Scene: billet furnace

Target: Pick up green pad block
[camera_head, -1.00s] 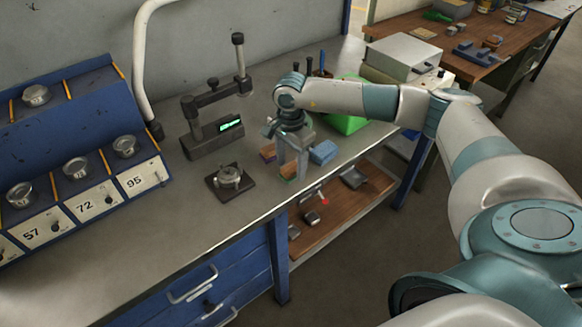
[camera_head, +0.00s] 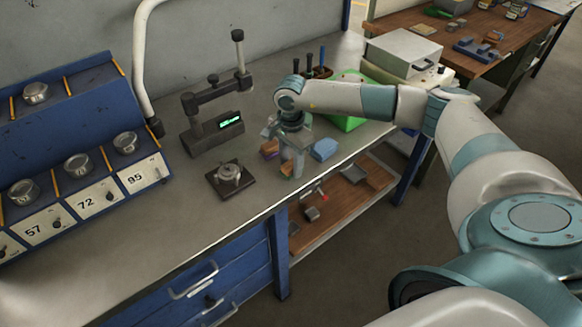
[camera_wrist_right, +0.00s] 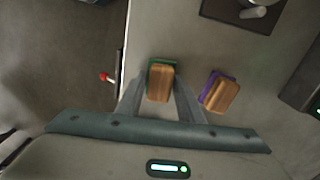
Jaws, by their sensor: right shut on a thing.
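The green pad block (camera_wrist_right: 161,83) has a wooden body with a green pad edge. In the wrist view it sits between the fingertips of my right gripper (camera_wrist_right: 160,90), which are shut on it. In the head view my right gripper (camera_head: 291,168) points down near the bench's front edge, and its fingers largely hide the block (camera_head: 287,168). I cannot tell whether the block still touches the bench. My left gripper is in neither view.
A purple pad block (camera_wrist_right: 221,94) lies close beside the gripper. A blue block (camera_head: 324,149) is just right of it. The dark square fixture (camera_head: 230,179) and a gauge stand (camera_head: 213,134) are to the left. A green bin (camera_head: 346,122) stands behind the arm.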

